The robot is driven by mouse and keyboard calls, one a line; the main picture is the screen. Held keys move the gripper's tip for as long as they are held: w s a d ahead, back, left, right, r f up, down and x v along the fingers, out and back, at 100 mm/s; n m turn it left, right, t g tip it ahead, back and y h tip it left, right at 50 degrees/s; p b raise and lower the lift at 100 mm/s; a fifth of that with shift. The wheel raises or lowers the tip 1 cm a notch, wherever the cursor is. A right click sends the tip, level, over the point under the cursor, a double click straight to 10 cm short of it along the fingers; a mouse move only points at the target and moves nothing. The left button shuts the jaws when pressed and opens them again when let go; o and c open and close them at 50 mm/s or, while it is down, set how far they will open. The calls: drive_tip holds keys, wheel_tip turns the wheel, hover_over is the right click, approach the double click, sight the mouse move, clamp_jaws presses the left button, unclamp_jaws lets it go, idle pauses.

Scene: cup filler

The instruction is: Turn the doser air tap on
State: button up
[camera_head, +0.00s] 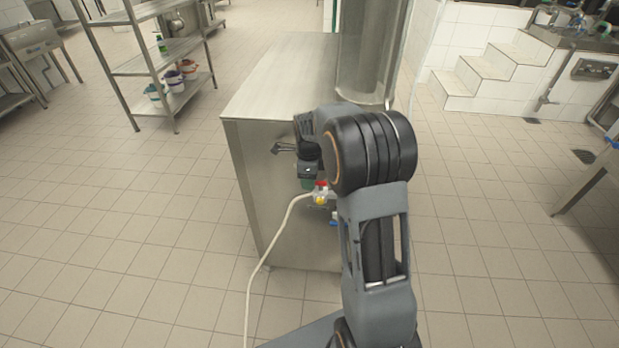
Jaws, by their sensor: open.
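My gripper (284,149) is at the left of my arm's end, in front of the upper part of the steel cabinet (247,165). Its fingers are small in the picture and apart, with nothing seen between them. Below and to the right of it, a red and yellow fitting (320,193) on the cabinet front joins a pale hose (270,245). A small blue part (333,219) shows just below, partly hidden by my arm. I cannot tell which of these is the doser air tap, or its position. My gripper looks apart from both.
The hose runs down to the tiled floor (180,240). A tall steel cylinder (368,55) stands on the cabinet top. A steel shelf rack (165,65) with tubs is at the upper left, and white tiled steps (490,70) are at the upper right.

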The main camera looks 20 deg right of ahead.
drive_tip(key=shift+r, duration=0.1)
wheel_tip(320, 180, up, 14)
drive_tip(key=p, duration=0.2)
idle(0.3)
drive_tip(key=shift+p, duration=0.3)
drive_tip(key=s+a+r+n+t+p, duration=0.1)
drive_tip(key=s+a+r+n+p, duration=0.1)
drive_tip(key=s+n, duration=0.5)
drive_tip(key=s+a+r+n+t+p, duration=0.1)
drive_tip(key=s+a+r+n+p, duration=0.2)
drive_tip(key=s+n+p, duration=0.3)
drive_tip(key=s+a+r+n+t+p, duration=0.1)
drive_tip(key=s+a+r+n+p, duration=0.2)
drive_tip(key=s+n, duration=0.5)
drive_tip(key=r+n+p, duration=0.1)
drive_tip(key=n, duration=0.2)
drive_tip(key=shift+r+t, duration=0.2)
drive_tip(key=shift+t, duration=0.1)
drive_tip(key=shift+s, duration=0.1)
